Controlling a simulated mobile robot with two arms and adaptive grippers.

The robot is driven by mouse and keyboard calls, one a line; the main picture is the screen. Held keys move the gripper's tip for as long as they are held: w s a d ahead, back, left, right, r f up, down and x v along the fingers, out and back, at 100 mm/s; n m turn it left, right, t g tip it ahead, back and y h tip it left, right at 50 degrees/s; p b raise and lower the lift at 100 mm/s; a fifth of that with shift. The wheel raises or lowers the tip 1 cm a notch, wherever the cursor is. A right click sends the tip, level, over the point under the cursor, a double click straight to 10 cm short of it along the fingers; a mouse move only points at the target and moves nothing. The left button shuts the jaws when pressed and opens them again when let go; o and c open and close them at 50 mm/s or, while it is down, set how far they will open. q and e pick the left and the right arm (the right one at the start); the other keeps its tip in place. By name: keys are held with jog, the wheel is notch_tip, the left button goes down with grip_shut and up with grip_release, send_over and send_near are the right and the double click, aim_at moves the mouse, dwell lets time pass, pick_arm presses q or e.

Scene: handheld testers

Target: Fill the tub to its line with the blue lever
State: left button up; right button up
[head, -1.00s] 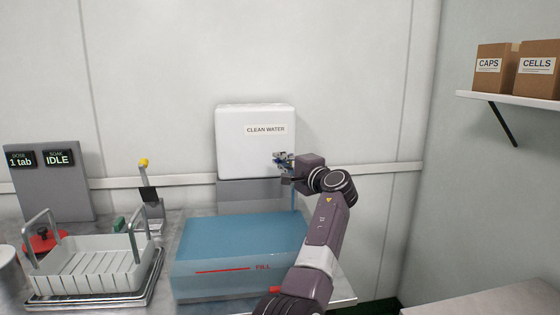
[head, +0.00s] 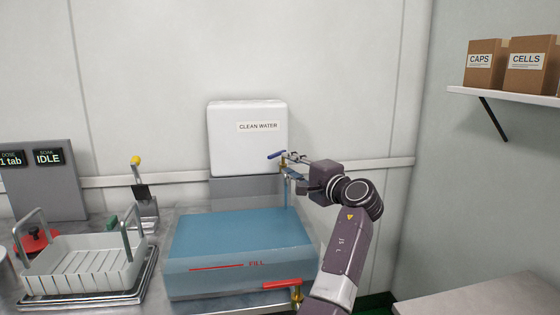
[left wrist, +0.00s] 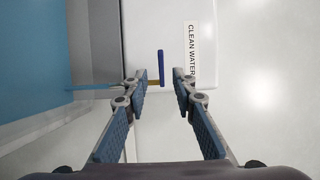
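The blue lever (head: 276,155) sits on a brass tap at the lower right of the white CLEAN WATER tank (head: 228,140); it also shows upright in the left wrist view (left wrist: 161,66). A thin blue water stream (head: 287,196) falls from the tap into the tub (head: 190,279). The tub has a red FILL line on its front; I cannot tell the exact water level against it. My left gripper (head: 288,166) is open just right of the lever. In the left wrist view its fingertips (left wrist: 160,76) stand apart, with the lever between and beyond them. My right gripper is not in view.
A red lever (head: 282,283) on a brass valve is at the tub's lower right. A white slotted basket (head: 85,268), a yellow-knobbed lever (head: 136,160) and a display panel (head: 50,180) reading IDLE stand left. Boxes sit on a shelf (head: 540,98) at right.

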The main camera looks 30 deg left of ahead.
pick_arm(q)
jog(key=shift+v, duration=1.65)
jog(key=shift+o, duration=0.5)
dwell(1.3)
